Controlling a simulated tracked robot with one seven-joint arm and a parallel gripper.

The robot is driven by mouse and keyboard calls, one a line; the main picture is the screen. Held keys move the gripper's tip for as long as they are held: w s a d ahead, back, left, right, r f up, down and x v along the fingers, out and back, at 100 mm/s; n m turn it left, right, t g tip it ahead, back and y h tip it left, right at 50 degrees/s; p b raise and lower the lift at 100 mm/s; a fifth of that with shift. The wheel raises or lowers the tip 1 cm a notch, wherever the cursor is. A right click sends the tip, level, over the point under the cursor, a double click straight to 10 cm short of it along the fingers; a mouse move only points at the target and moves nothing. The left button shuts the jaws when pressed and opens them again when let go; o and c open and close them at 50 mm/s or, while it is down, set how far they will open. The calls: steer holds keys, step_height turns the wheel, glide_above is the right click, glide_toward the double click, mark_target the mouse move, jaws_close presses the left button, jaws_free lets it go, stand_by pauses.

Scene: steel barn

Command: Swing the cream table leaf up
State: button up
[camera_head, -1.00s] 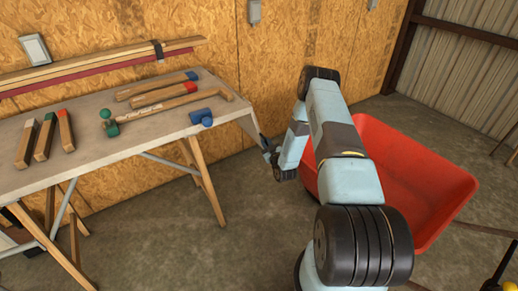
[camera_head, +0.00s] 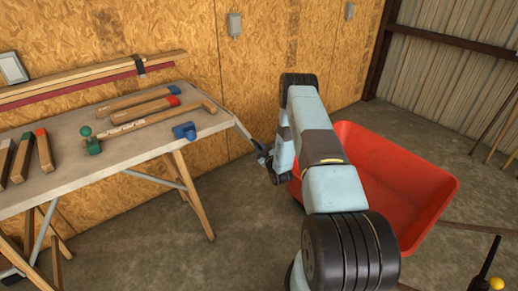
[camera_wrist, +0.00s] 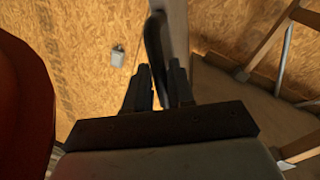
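The cream table leaf (camera_head: 242,130) is at the right end of the workbench and slants down to the right, seen nearly edge-on. In the wrist view it shows as a narrow pale upright strip (camera_wrist: 174,22). A dark curved handle (camera_wrist: 154,40) runs beside this strip and down between my fingers. My gripper (camera_head: 262,155) is at the leaf's lower outer end. In the wrist view my gripper (camera_wrist: 159,72) has its fingers close in on both sides of the handle and appears shut on it. The leaf's broad face is mostly hidden.
The workbench top (camera_head: 70,150) holds a green-headed mallet (camera_head: 91,141), a blue clamp-like piece (camera_head: 184,130) and several wooden bars. A red tub (camera_head: 400,180) stands right of and behind my arm. Bare floor (camera_head: 235,225) lies between the bench legs and my arm.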

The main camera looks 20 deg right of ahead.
steer(key=shift+o, duration=1)
steer(key=shift+s, duration=0.1)
steer(key=s+d+f, duration=0.1)
steer(key=s+d, duration=0.1)
steer(key=s, duration=1.1)
steer(key=shift+s+f, duration=0.25)
